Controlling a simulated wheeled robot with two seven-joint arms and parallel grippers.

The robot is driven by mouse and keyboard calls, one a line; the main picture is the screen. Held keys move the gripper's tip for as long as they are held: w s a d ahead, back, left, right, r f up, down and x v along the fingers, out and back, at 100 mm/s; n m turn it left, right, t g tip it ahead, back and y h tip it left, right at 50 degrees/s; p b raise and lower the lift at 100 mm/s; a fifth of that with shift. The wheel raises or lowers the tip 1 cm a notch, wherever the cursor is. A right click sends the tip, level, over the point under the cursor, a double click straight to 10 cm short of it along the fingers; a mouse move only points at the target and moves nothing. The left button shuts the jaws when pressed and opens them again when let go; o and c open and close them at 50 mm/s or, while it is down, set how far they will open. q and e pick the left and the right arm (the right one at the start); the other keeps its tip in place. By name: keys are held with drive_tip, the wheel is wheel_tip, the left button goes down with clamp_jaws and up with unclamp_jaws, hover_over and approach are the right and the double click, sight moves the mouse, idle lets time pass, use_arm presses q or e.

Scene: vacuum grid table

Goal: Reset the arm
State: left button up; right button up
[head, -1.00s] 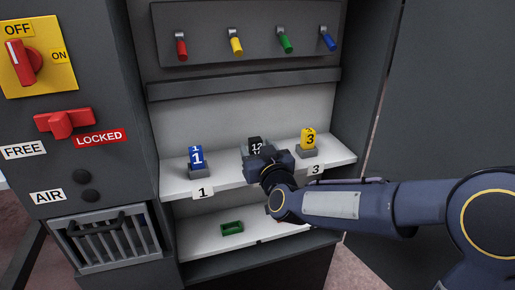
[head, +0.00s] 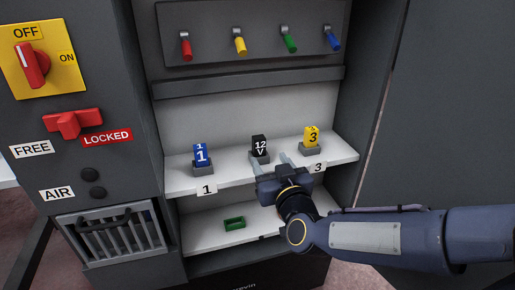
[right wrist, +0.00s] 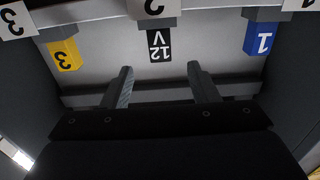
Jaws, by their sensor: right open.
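My right gripper (head: 272,166) is open and empty in front of the shelf, just short of the black block marked 12 V (head: 259,146). In the right wrist view its two fingers (right wrist: 160,88) stand apart with nothing between them. The black block (right wrist: 159,45) shows beyond the fingertips, upside down in that view. It sits on a grey holder in the middle of the shelf. My left gripper is not in view.
The white shelf (head: 228,178) also holds a blue block 1 (head: 201,156) and a yellow block 3 (head: 311,137). Coloured levers hang above. A red switch (head: 34,62) and red lock handle (head: 72,124) are at left.

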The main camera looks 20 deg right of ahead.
drive_tip(key=s+d+f+m+g+y, duration=0.1)
drive_tip(key=s+f+g, duration=0.3)
drive_tip(key=s, duration=0.5)
drive_tip(key=s+d+f+g+y, duration=0.1)
drive_tip(key=s+f+g, duration=0.3)
drive_tip(key=s, duration=0.5)
drive_tip(key=s+d+f+m+g+y, duration=0.1)
drive_tip(key=s+f+g, duration=0.3)
drive_tip(key=s, duration=0.5)
wheel_tip(320, 180, up, 33)
drive_tip(key=p, duration=3.3)
drive_tip(key=shift+w+r, duration=0.2)
drive_tip(key=shift+w, duration=0.2)
drive_tip(key=shift+d, duration=0.1)
drive_tip(key=shift+c, duration=0.4)
